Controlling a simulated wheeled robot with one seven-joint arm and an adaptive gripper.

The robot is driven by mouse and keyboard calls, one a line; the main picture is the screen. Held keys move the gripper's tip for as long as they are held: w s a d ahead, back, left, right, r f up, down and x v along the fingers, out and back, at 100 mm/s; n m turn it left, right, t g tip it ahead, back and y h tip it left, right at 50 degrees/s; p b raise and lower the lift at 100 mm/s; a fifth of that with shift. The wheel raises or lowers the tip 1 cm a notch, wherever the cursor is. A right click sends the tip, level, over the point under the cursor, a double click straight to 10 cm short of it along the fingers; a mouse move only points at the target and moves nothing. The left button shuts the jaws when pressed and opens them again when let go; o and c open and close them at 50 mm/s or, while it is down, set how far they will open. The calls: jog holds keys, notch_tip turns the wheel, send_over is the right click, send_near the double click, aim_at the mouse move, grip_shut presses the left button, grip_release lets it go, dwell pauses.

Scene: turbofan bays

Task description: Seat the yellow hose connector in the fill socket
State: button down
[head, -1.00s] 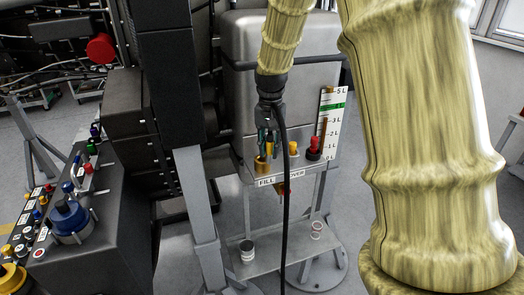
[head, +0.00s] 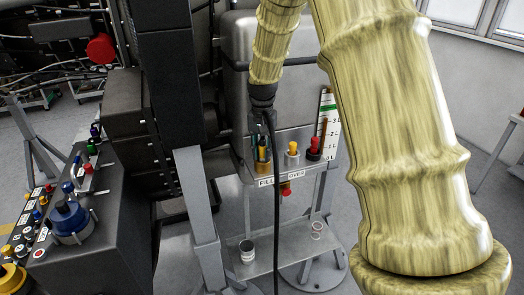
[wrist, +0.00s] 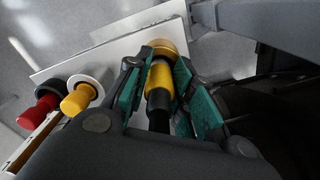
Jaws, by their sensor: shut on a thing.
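My gripper (head: 262,137) is shut on the yellow hose connector (wrist: 159,79), with one green-padded finger on each side of it in the wrist view. A black hose (head: 276,205) hangs from the connector's rear. The brass fill socket (head: 263,168) stands on the shelf above the FILL label (head: 266,182). In the head view the connector is lined up over the socket. In the wrist view its front end meets the brass rim (wrist: 168,47). I cannot tell how deep it sits, as the fingers and hose hide part of it.
A yellow-capped fitting (head: 292,147) and a red-capped fitting (head: 314,147) stand just right of the socket. A level scale (head: 327,118) rises behind them. A grey tank (head: 232,95) stands close behind. A grey post (head: 190,190) is at the left.

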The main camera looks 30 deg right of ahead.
jog(key=shift+f, duration=0.1)
jog(key=c, duration=1.2)
grip_release()
jog(key=shift+f, duration=0.1)
jog(key=shift+c, duration=0.2)
notch_tip(320, 180, up, 12)
jog(key=b, duration=0.5)
jog(key=shift+r+b, duration=0.2)
jog(key=shift+b, duration=0.15)
jog(key=shift+a, duration=0.15)
